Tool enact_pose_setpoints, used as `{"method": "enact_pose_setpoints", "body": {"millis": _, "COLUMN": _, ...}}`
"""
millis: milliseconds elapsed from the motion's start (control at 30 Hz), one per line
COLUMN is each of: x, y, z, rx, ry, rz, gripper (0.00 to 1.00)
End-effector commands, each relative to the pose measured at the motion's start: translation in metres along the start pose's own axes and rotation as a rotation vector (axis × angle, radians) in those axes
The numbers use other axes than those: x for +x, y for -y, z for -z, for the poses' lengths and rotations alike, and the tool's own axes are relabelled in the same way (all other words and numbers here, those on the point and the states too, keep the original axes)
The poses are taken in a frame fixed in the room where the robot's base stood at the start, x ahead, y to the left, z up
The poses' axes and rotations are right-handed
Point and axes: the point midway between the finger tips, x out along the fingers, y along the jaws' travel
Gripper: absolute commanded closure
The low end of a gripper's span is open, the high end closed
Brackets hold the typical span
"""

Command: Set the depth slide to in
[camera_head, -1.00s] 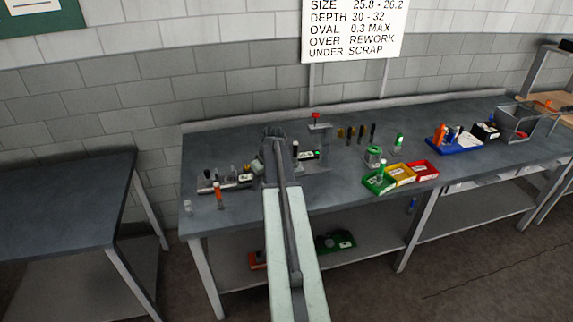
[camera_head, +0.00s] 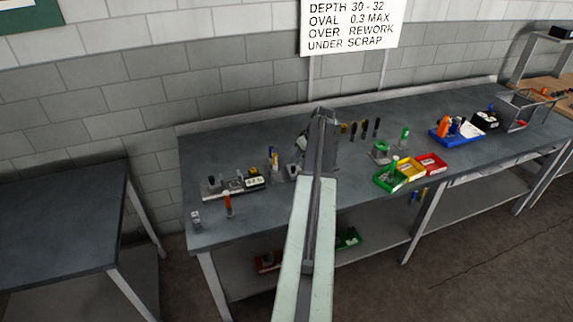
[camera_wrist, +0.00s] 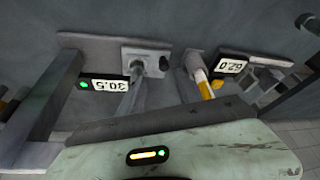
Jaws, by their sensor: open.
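In the wrist view a dark readout (camera_wrist: 103,84) shows 30.5 beside a green light. Next to it a light grey block (camera_wrist: 152,56) carries a round grey post or knob (camera_wrist: 137,64), which may be the depth slide; I cannot tell its setting. My gripper (camera_wrist: 165,95) is open, one dark finger at the left edge and the other at the right, with the post between them in the picture. I see no contact. In the head view my gripper (camera_head: 312,138) is over the bench, and my arm hides the 30.5 readout.
A second readout (camera_wrist: 240,66) shows 62.0, beside a white and yellow shaft (camera_wrist: 203,82). On the bench (camera_head: 330,197) stand an orange-handled tool (camera_head: 228,204), a green bin (camera_head: 388,180), a yellow bin (camera_head: 412,171) and a red bin (camera_head: 433,163). A blue tray (camera_head: 457,141) lies farther right.

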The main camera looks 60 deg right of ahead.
Motion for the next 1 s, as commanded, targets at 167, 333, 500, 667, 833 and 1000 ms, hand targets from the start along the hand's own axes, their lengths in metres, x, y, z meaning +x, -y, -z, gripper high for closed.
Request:
{"method": "enact_pose_setpoints", "body": {"millis": 167, "x": 0.019, "y": 0.007, "z": 0.005, "rx": -0.011, "ry": 0.000, "rz": 0.005, "gripper": 0.59}}
{"method": "enact_pose_setpoints", "body": {"millis": 333, "x": 0.050, "y": 0.009, "z": 0.006, "rx": -0.015, "ry": 0.000, "rz": 0.007, "gripper": 0.59}}
{"method": "enact_pose_setpoints", "body": {"millis": 500, "x": 0.079, "y": 0.011, "z": 0.007, "rx": -0.018, "ry": 0.000, "rz": 0.007, "gripper": 0.59}}
{"method": "enact_pose_setpoints", "body": {"millis": 667, "x": 0.084, "y": 0.013, "z": 0.010, "rx": -0.017, "ry": 0.000, "rz": 0.008, "gripper": 0.59}}
{"method": "enact_pose_setpoints", "body": {"millis": 833, "x": 0.082, "y": 0.013, "z": 0.011, "rx": -0.018, "ry": 0.000, "rz": 0.008, "gripper": 0.59}}
{"method": "enact_pose_setpoints", "body": {"millis": 1000, "x": 0.082, "y": 0.013, "z": 0.011, "rx": -0.018, "ry": 0.000, "rz": 0.008, "gripper": 1.00}}
